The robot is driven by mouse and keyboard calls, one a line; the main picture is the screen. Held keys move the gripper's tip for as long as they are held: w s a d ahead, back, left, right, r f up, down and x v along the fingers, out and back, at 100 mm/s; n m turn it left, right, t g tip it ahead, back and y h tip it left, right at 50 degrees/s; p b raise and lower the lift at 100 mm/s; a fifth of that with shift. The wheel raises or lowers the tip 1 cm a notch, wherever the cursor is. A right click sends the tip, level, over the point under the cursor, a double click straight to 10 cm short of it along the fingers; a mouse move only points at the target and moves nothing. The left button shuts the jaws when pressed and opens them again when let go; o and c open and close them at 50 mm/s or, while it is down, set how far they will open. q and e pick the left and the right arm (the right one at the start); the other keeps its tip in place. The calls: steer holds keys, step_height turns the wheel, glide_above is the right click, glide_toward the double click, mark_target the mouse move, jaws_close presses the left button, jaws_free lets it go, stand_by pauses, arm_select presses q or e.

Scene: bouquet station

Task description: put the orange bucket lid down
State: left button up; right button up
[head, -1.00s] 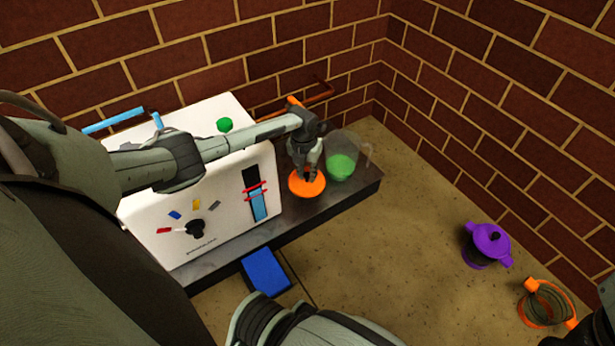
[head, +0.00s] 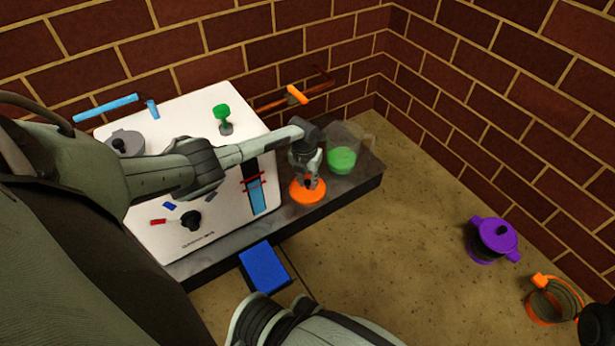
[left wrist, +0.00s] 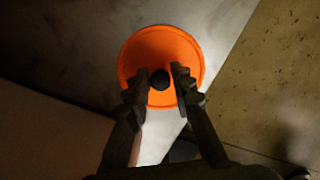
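The orange bucket lid (head: 308,194), a round disc with a black knob, is at the dark counter's right part, in front of the glass jug. It fills the middle of the left wrist view (left wrist: 161,42). My left gripper (head: 309,181) points down over it, its two fingers (left wrist: 160,80) closed close on either side of the knob. I cannot tell whether the lid's underside touches the counter. An orange bucket (head: 540,307) with a raised handle stands on the floor at the lower right.
The jug (head: 342,160) with green contents stands just behind the lid. The white machine (head: 225,185) is to its left. The counter (head: 360,185) ends close by on the right. A purple bucket (head: 492,240) and a blue box (head: 264,267) are lower down.

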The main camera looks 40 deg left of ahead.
arm_select(q)
steer(key=shift+o, duration=1.1)
